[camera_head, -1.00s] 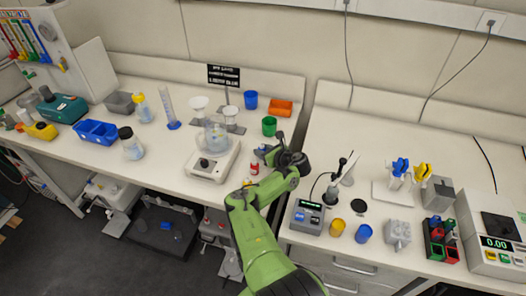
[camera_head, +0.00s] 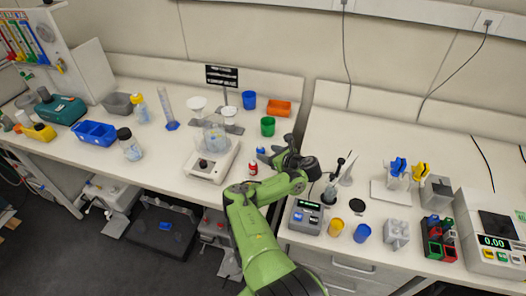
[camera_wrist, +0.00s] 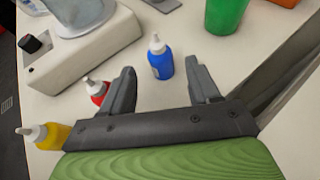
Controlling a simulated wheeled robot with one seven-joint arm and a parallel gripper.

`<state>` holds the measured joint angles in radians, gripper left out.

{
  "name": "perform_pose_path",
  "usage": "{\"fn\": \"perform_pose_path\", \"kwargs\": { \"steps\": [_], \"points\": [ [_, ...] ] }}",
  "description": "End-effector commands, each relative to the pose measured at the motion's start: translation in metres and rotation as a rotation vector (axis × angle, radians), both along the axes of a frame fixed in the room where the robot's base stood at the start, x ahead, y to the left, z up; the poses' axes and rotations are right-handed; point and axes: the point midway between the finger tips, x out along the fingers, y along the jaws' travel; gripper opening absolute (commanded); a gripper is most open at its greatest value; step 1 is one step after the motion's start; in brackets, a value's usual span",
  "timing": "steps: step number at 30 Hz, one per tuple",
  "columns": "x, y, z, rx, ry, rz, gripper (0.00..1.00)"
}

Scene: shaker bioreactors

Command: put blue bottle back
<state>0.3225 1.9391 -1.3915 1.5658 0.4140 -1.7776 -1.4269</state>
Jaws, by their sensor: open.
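The blue bottle (camera_wrist: 160,62) has a white nozzle cap and stands upright on the bench in the wrist view. It shows small in the head view (camera_head: 260,150), just left of my gripper (camera_head: 274,158). In the wrist view my gripper (camera_wrist: 163,78) is open, with one finger on each side of the bottle's line. The bottle stands at or just beyond the fingertips, and nothing is held. A red bottle (camera_wrist: 97,88) stands just outside the left finger, and a yellow bottle (camera_wrist: 47,136) stands farther left.
A white stirrer (camera_head: 213,162) carrying a clear vessel stands left of my gripper. A green cup (camera_head: 268,126), a blue cup (camera_head: 249,99) and an orange tray (camera_head: 279,107) stand behind. A grey meter (camera_head: 305,216) is at right. Open bench lies behind the blue bottle.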

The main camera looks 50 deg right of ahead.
Motion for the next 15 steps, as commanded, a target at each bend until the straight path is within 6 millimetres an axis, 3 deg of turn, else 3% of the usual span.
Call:
{"fn": "perform_pose_path", "kwargs": {
  "steps": [3, 5, 7, 8, 11, 12, 15],
  "points": [
    [-0.016, 0.001, 0.007, 0.000, -0.001, -0.002, 0.61],
    [-0.018, 0.000, 0.012, 0.001, -0.009, -0.010, 0.61],
    [-0.015, -0.008, 0.029, 0.010, -0.057, -0.063, 0.61],
    [-0.012, -0.014, 0.042, 0.021, -0.095, -0.107, 0.61],
    [-0.005, -0.046, 0.108, 0.107, -0.306, -0.340, 0.61],
    [-0.007, -0.059, 0.135, 0.169, -0.406, -0.448, 0.61],
    [-0.022, -0.081, 0.188, 0.361, -0.640, -0.695, 0.61]
  ]
}}
